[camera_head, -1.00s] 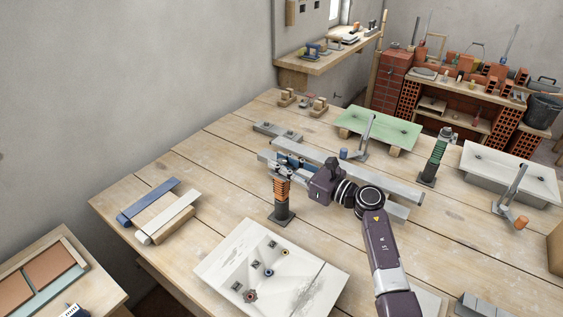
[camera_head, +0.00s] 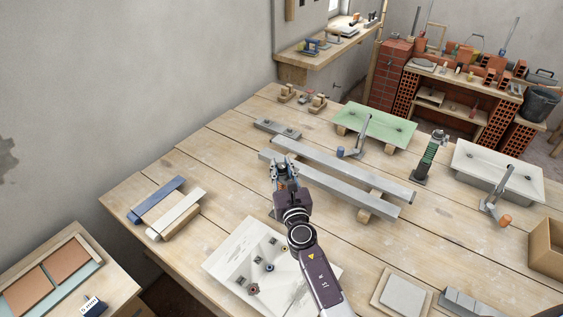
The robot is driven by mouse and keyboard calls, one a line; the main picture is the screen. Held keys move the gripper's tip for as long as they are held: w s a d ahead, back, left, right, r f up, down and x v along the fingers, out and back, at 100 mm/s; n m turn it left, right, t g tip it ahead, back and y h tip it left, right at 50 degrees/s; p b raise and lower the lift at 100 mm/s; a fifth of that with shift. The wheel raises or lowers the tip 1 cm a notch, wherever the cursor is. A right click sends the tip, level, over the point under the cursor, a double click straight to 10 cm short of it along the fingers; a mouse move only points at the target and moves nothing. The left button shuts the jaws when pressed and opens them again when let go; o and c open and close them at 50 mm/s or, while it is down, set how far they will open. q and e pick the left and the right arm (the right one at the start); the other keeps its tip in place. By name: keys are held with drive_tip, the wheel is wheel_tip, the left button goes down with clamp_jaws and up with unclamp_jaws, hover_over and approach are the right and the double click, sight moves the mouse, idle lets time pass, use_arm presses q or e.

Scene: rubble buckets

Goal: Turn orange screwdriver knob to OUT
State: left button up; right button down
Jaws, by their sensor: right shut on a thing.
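My right gripper (camera_head: 284,172) is shut at the spot where the orange ribbed screwdriver knob stood on its dark base. A small dark part of the knob's base (camera_head: 271,212) shows just left of my wrist. My left gripper is not in view.
Two long grey bars (camera_head: 340,172) lie right of my gripper. A white panel with small fittings (camera_head: 236,250) lies in front. A green panel (camera_head: 375,125) and a white basin-like panel (camera_head: 497,168) with levers stand further right.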

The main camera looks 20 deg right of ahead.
drive_tip(key=shift+f+m+h, duration=0.3)
drive_tip(key=shift+m+h, duration=0.3)
drive_tip(key=shift+h, duration=0.4)
drive_tip(key=shift+s, duration=0.1)
drive_tip(key=c, duration=1.7)
unclamp_jaws()
drive_tip(key=shift+g, duration=0.3)
drive_tip(key=shift+o, duration=0.2)
drive_tip(key=v, duration=1.1)
drive_tip(key=shift+s+a, duration=0.2)
drive_tip(key=shift+s, duration=0.2)
